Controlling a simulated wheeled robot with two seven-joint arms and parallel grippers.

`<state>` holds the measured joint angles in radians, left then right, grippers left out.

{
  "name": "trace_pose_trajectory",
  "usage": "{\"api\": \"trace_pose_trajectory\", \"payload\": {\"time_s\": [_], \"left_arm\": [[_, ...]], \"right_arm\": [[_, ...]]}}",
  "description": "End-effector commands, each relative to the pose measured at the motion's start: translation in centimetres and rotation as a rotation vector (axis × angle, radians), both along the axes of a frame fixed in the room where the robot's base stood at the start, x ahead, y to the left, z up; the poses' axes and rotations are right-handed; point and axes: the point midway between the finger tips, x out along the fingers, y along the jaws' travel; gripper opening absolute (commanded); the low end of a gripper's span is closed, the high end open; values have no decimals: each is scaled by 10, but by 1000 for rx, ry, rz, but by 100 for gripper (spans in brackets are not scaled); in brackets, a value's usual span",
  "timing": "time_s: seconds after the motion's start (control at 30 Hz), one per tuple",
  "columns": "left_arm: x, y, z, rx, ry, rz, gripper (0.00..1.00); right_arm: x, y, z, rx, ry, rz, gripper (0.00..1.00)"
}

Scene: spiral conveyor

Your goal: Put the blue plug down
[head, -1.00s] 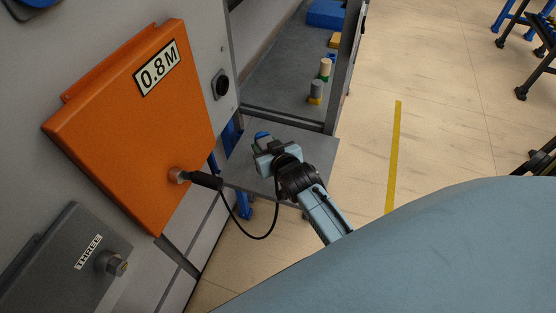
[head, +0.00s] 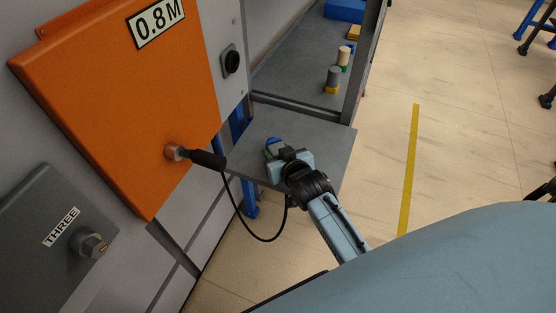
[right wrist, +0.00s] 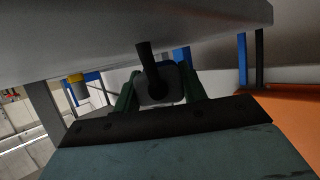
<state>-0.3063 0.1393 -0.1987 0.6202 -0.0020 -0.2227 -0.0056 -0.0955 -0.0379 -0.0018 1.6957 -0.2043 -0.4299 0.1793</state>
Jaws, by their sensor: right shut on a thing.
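The blue plug (head: 273,141) shows in the head view as a small blue rounded top at the tip of my right gripper (head: 278,154). That gripper is shut on it, over the small grey shelf (head: 325,145). In the right wrist view the fingers (right wrist: 158,90) close from both sides on a dark body with a black stem, just by the grey panel edge. Most of the plug is hidden by the gripper in the head view. I cannot tell whether it touches the shelf. My left gripper is not in view.
A black cable (head: 240,232) hangs from a black connector (head: 208,160) on the orange 0.8 M box (head: 130,110) and loops to my right wrist. A grey THREE box (head: 50,230) is at lower left. Pegs (head: 334,78) stand on the conveyor bed behind. The shelf's right part is bare.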

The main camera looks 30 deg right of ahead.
Motion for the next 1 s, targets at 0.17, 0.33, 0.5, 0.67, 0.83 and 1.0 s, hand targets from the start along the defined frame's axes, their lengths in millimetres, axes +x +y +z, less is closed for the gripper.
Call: {"api": "trace_pose_trajectory", "payload": {"time_s": [0.17, 0.33, 0.5, 0.67, 0.83, 1.0], "left_arm": [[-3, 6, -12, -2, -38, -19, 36], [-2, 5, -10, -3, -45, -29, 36], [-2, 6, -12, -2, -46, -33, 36], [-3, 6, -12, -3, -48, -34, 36], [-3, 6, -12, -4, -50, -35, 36], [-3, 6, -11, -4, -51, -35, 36]], "right_arm": [[0, -1, -16, -1, -2, -1, 14], [0, 0, -16, -1, -2, -1, 14], [0, 0, -20, -1, -2, -1, 14], [0, 0, -21, 0, -1, -1, 60], [0, 0, -21, 0, -1, -1, 63], [0, 0, -19, -1, -2, -1, 63]]}}
